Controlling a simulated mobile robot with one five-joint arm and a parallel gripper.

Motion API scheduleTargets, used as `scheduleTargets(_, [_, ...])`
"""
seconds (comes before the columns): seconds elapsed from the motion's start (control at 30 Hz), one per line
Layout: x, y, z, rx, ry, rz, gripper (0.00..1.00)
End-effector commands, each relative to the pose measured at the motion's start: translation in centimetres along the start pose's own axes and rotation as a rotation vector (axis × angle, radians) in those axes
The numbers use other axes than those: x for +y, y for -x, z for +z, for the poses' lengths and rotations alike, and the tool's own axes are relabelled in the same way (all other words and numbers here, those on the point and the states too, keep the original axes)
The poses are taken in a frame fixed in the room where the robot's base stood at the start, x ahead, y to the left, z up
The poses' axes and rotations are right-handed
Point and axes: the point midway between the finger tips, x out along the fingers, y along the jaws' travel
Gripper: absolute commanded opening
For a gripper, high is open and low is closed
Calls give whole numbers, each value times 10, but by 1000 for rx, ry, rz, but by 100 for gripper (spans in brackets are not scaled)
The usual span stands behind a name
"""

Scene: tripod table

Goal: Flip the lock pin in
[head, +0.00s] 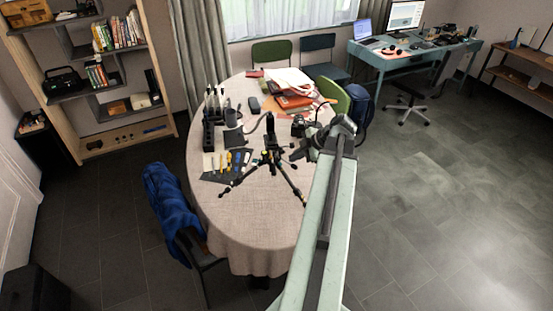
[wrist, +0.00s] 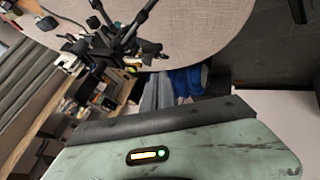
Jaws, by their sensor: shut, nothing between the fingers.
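A black tripod (head: 271,156) stands on the round table with its legs spread. The wrist view shows part of the tripod (wrist: 128,42) at the upper left, strongly tilted. Small yellow or green details show near its centre, but I cannot make out the lock pin. My gripper (head: 312,145) is at the far end of my pale green arm, just right of the tripod in the head view. It is shut and empty. Its fingertips are small and dark there, and I cannot tell whether they touch anything.
The round table (head: 230,235) has a beige cloth. A dark mat with tools (head: 226,164) lies left of the tripod. Papers and folders (head: 292,92) lie behind it. A chair with a blue jacket (head: 170,205) stands at the left.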

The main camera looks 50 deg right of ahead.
Motion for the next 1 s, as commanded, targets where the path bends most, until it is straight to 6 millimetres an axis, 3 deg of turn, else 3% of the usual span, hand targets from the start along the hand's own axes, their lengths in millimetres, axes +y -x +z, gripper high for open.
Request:
scheduleTargets(0.17, [-3, -22, 3, 0, 1, -1, 0])
scheduleTargets(0.57, [-4, -110, 4, 1, 1, -2, 0])
scheduleTargets(0.7, [25, -110, -1, 0, 0, -1, 0])
scheduleTargets(1.0, [37, -116, -2, -1, -2, -1, 0])
